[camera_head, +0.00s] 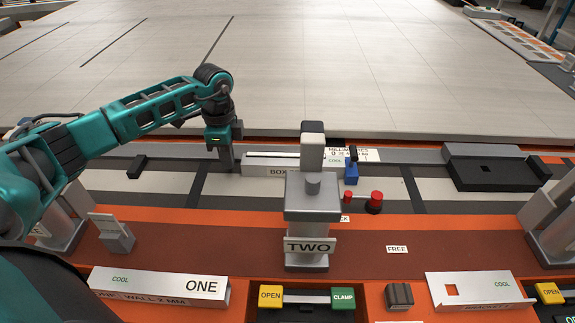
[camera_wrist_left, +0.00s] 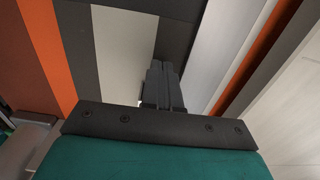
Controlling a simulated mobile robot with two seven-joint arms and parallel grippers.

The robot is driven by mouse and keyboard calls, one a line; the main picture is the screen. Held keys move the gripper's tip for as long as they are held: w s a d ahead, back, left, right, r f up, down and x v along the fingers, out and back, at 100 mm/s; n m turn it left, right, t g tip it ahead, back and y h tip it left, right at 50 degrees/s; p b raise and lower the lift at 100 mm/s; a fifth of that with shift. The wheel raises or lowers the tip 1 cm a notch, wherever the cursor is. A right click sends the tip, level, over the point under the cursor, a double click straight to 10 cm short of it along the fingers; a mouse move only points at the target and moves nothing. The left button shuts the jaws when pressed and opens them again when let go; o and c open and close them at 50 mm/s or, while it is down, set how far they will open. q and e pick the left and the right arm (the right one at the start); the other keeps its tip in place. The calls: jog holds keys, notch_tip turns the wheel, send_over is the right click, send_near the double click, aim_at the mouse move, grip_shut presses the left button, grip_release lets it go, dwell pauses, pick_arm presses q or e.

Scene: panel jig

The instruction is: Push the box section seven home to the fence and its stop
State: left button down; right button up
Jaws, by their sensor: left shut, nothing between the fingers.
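The box section (camera_head: 262,170) is a silver bar with "BOX" lettering, lying along the striped bed close to the back rail; its right part is hidden behind a grey post. I cannot read a seven on it. The grey rail (camera_head: 185,152), which looks like the fence, runs along the back edge; a long grey strip also shows in the left wrist view (camera_wrist_left: 207,62). My left gripper (camera_head: 226,168) points down at the left end of the box section, shut and empty; whether it touches is unclear. Its closed fingers show in the left wrist view (camera_wrist_left: 164,85). My right gripper is out of view.
The grey clamp post labelled TWO (camera_head: 312,225) stands in front of the box section. A blue block (camera_head: 351,170) and a red knob (camera_head: 376,198) are right of it. The large pale panel (camera_head: 270,70) lies behind.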

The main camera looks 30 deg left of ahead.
pick_arm(q)
jog(key=shift+r+p, duration=0.65)
notch_tip(320, 180, up, 4)
jog(key=p, duration=0.3)
jog(key=shift+p, duration=0.3)
notch_tip(320, 180, up, 3)
jog(key=shift+f+p, duration=0.1)
jog(key=shift+p, duration=0.75)
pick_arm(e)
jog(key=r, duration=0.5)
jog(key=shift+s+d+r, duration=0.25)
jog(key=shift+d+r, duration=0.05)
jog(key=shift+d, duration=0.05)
pick_arm(q)
jog(key=shift+f, duration=0.1)
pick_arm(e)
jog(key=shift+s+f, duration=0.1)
